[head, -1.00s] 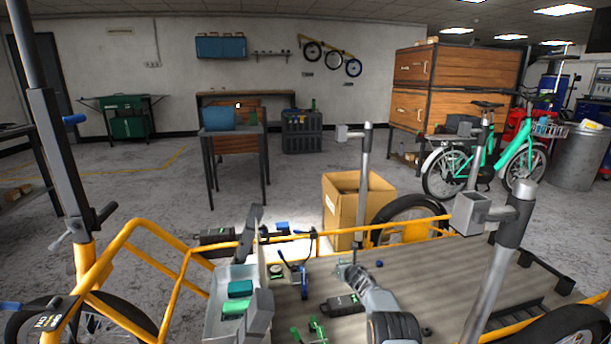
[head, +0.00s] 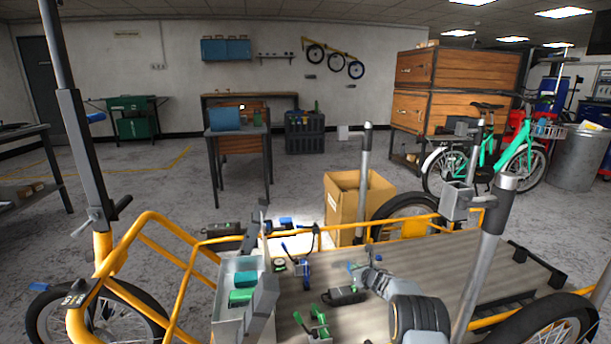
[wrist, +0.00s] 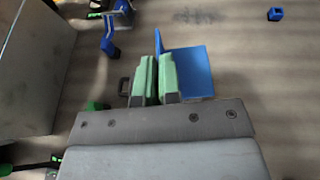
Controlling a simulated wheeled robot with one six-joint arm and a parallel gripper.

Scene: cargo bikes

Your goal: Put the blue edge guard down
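The blue edge guard (wrist: 195,71) is an L-shaped piece in the wrist view. One flange stands between my green-padded fingers; the other spreads to the right of them. My gripper (wrist: 158,78) is closed on the upright flange. In the head view, a bit of the blue guard (head: 352,266) shows beside my gripper (head: 362,268), over the ribbed cargo deck (head: 430,262). My arm hides part of that area. I cannot tell whether the guard touches the deck.
A grey bin (head: 228,312) with teal and green pieces stands left. A blue clamp (head: 303,268), a green clamp (head: 318,325) and a black case (head: 345,295) lie nearby. A small blue block (wrist: 275,14) is farther off.

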